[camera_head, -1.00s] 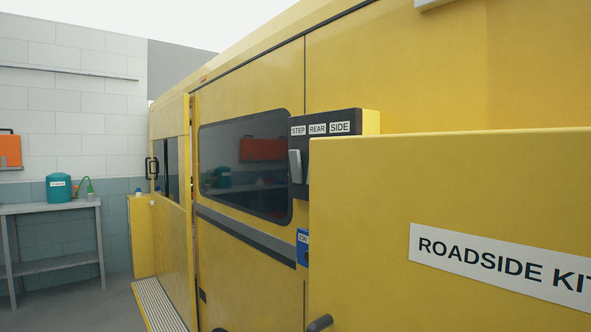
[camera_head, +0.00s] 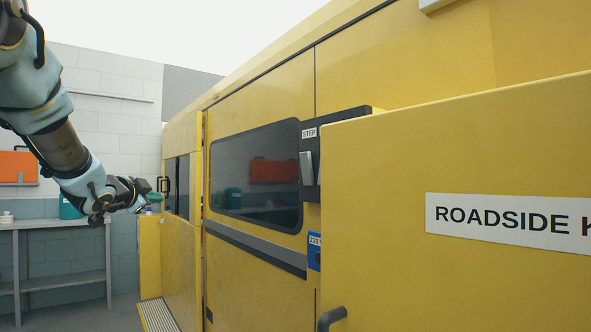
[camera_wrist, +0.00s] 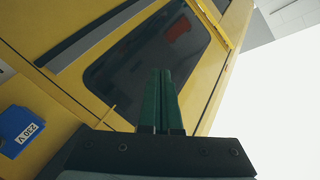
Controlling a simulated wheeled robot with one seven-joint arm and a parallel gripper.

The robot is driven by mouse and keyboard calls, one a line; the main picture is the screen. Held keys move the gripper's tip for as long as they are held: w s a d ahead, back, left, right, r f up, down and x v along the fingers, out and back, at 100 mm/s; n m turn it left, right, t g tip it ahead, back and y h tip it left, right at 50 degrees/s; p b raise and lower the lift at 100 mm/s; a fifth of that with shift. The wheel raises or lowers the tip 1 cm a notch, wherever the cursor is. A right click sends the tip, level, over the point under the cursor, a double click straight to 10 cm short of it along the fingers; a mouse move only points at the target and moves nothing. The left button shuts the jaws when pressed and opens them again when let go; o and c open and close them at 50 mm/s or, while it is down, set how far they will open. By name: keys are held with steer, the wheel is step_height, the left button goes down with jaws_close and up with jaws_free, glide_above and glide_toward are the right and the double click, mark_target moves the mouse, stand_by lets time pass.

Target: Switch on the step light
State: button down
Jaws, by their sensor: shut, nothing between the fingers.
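The dark switch panel (camera_head: 311,181) is on the yellow vehicle's side, right of the window. Its "STEP" label (camera_head: 309,133) shows, with a light grey rocker switch (camera_head: 306,166) below it. The rest of the panel is hidden behind the yellow "ROADSIDE KIT" door. I cannot tell the switch's setting. My gripper (camera_head: 143,194) is at the left in the head view, well apart from the panel, in front of the back wall. In the wrist view its green fingers (camera_wrist: 161,100) are shut together and empty, with the vehicle window beyond.
The yellow "ROADSIDE KIT" door (camera_head: 440,270) juts out at the right and has a dark handle (camera_head: 331,319). A blue "230 V" socket (camera_head: 314,252) sits below the panel. A metal step (camera_head: 158,315) and a workbench (camera_head: 60,222) are at the left.

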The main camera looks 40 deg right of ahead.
steer(key=s+d+r+m+g+h+b, duration=0.2)
steer(key=s+d+r+m+g+h, duration=0.2)
steer(key=s+d+m+g, duration=0.3)
steer(key=s+d+r+m+g+h+b, duration=0.2)
steer(key=s+d+r+m+g+h, duration=0.2)
steer(key=s+d+m, duration=0.5)
steer(key=d+r+m+g, duration=0.1)
steer(key=d+m+g, duration=0.1)
steer(key=d, duration=0.1)
steer(key=shift+d+r+m+g+h, duration=0.25)
steer(key=shift+r+m+g+h, duration=0.05)
steer(key=shift+r+g, duration=0.1)
steer(key=shift+s, duration=0.1)
steer(key=p, duration=0.6)
glide_toward(307, 169)
steer(key=d+r, duration=0.5)
steer(key=r, duration=0.1)
steer(key=shift+d+f, duration=0.1)
steer(key=shift+d, duration=0.4)
